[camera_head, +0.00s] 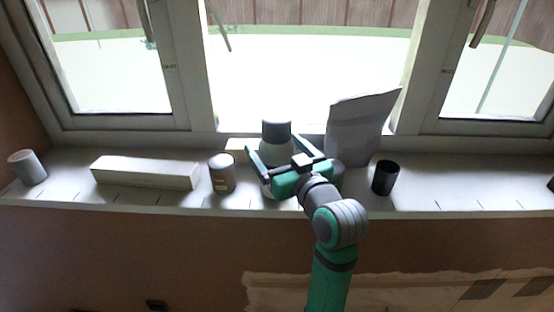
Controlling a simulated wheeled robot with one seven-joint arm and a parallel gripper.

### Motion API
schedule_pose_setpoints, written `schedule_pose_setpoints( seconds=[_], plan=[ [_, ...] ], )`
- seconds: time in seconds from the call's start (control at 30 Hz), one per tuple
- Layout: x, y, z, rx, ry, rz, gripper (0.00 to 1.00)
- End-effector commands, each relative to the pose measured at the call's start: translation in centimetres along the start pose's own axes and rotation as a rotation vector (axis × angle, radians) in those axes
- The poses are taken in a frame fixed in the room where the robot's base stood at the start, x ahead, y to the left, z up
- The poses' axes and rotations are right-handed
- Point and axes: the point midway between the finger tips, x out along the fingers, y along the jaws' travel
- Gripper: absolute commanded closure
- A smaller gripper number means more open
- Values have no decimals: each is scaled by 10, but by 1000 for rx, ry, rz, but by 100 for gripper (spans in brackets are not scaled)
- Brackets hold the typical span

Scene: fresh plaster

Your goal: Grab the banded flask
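The banded flask (276,132) appears to be the pale bottle with a dark grey band near its top, standing upright at the middle of the window sill. Its lower part is mostly hidden by my gripper. My gripper (271,145) reaches in from the front right. Its two dark fingers are spread, one on each side of the flask. A gap seems to show between the left finger and the flask; contact on the right side cannot be told.
On the sill (430,200) are a labelled jar (221,176) close left, a long white box (146,173), a grey cylinder (27,168) far left, a pale bag (360,125) behind right and a black cup (385,178) right. Windows (310,80) stand behind. The far-right sill is mostly clear.

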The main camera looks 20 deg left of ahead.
Motion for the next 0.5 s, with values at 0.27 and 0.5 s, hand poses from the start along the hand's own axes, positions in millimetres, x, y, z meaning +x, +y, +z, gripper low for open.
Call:
schedule_pose_setpoints(
  seconds=[0.27, 0.5],
  plan=[
    [-1, 1, 0, 0, 0, 1, 53],
    [-2, 2, -1, -1, 3, 3, 76]
  ],
)
